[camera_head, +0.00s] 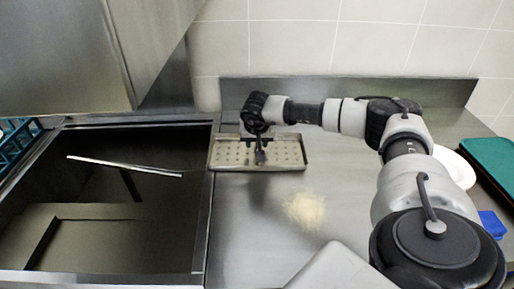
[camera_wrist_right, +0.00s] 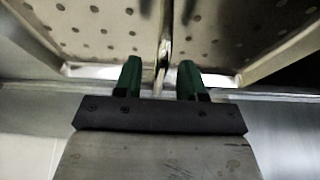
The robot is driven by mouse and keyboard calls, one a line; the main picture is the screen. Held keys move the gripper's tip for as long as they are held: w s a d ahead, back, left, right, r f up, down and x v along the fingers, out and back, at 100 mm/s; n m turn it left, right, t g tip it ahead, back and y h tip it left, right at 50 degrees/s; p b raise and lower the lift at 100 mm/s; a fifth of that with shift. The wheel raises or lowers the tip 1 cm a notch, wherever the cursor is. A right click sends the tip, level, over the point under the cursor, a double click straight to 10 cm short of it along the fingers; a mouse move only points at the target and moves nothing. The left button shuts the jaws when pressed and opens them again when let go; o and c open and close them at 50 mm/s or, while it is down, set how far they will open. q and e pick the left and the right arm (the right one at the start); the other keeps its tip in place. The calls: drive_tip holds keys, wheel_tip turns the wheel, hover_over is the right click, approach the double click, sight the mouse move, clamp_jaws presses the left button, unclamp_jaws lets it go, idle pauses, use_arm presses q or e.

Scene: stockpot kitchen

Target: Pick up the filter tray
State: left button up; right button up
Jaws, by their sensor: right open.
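The filter tray (camera_head: 288,154) is a shallow metal tray with a perforated bottom. It sits at the back of the steel counter, against the right rim of the sink. My right gripper (camera_head: 260,156) points down over the middle of the tray. In the right wrist view the gripper's two green fingers (camera_wrist_right: 160,66) are apart, with a thin upright metal divider (camera_wrist_right: 164,30) of the tray in line with the gap between them. I cannot tell whether the fingers touch it. The perforated tray (camera_wrist_right: 95,28) shows on both sides of it. My left gripper is not in view.
A deep sink (camera_head: 110,228) with a metal bar across it lies left. At right are a white plate (camera_head: 458,168), a green tray (camera_head: 495,156) and a blue item (camera_head: 491,224).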

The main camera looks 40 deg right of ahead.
drive_tip(key=shift+x, duration=0.9)
drive_tip(key=shift+c, duration=0.3)
clamp_jaws()
drive_tip(key=shift+r, duration=0.1)
